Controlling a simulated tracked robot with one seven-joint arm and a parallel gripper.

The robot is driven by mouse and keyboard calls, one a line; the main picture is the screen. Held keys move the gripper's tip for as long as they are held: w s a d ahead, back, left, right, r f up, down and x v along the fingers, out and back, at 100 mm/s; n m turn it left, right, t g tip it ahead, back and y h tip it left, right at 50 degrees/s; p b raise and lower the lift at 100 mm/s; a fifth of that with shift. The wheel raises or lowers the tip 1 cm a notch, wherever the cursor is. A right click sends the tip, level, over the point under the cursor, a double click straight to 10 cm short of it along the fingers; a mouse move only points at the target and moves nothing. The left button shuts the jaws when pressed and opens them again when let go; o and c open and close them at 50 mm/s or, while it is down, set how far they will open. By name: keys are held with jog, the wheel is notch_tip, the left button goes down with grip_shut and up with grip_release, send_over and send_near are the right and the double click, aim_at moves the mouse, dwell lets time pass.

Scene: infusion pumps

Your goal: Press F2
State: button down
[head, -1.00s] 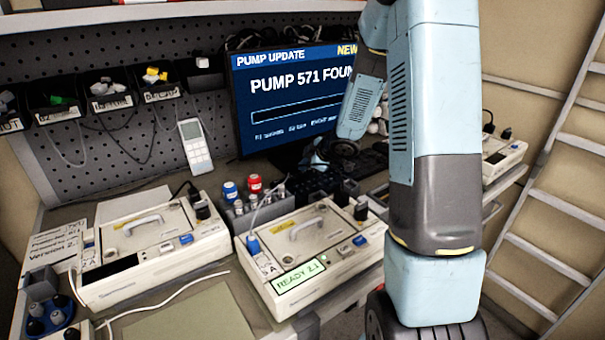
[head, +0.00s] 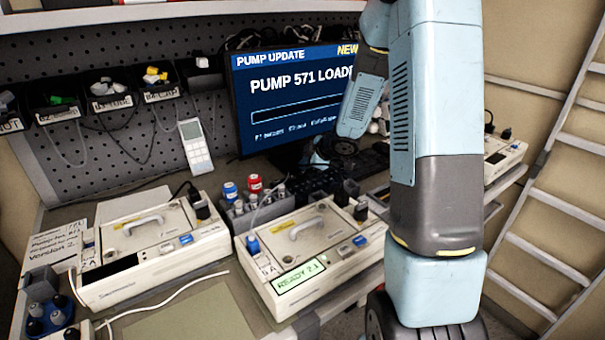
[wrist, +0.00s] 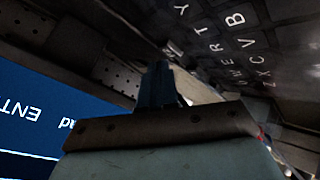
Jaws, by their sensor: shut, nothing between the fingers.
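The dark keyboard (head: 325,181) lies on the bench in front of the monitor (head: 290,120), partly hidden behind my arm in the head view. The monitor reads "PUMP UPDATE" and "PUMP 571 LOAD…", with the rest covered by my arm. In the wrist view, lettered keys of the keyboard (wrist: 240,50) show at the upper right, and I cannot make out the F2 key. My gripper (wrist: 158,82) is shut and empty close to the keyboard. Whether its tip touches a key is not clear.
A pump with a screen reading "READY 2.1" (head: 299,281) stands at the bench's front, with another pump (head: 150,245) to its left. A rack with red- and blue-capped bottles (head: 245,212) stands between them and the keyboard. A ladder (head: 560,200) is at right.

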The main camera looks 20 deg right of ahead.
aim_at(306, 175)
jog(key=shift+r, duration=0.4)
notch_tip(306, 175, up, 5)
dwell(0.7)
dwell(1.5)
